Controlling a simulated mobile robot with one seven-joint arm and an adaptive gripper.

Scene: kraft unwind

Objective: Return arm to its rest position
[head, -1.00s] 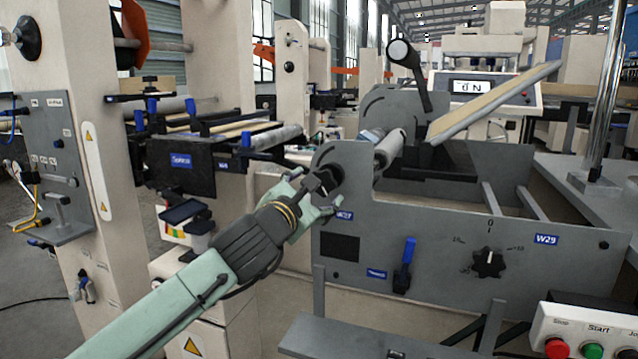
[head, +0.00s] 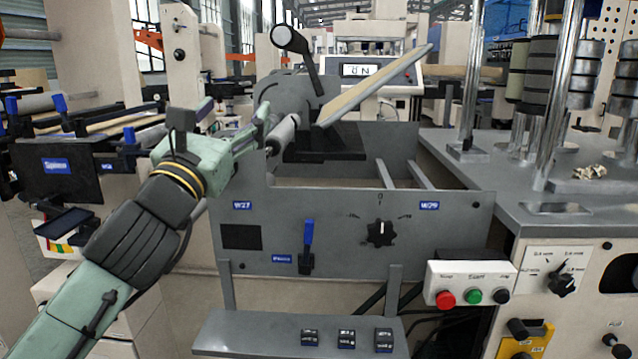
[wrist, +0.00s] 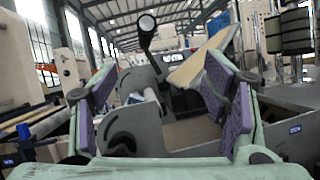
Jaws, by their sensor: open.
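My gripper (wrist: 165,110) shows in the wrist view with its two purple-padded fingers spread wide and nothing between them. In the head view my gripper (head: 262,122) is in front of the grey unwind stand (head: 345,235), at the upper left of its front panel. Its fingers overlap the view of the grey roller (head: 284,133); I cannot tell the gap between them. The roller also shows beyond the fingers in the wrist view (wrist: 152,110).
A lever with a round knob (head: 284,37) and a tilted board (head: 375,87) rise behind the gripper. A blue handle (head: 308,236) and black dial (head: 380,233) sit on the panel. A button box (head: 472,284) is at right. Another machine (head: 80,165) stands close at left.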

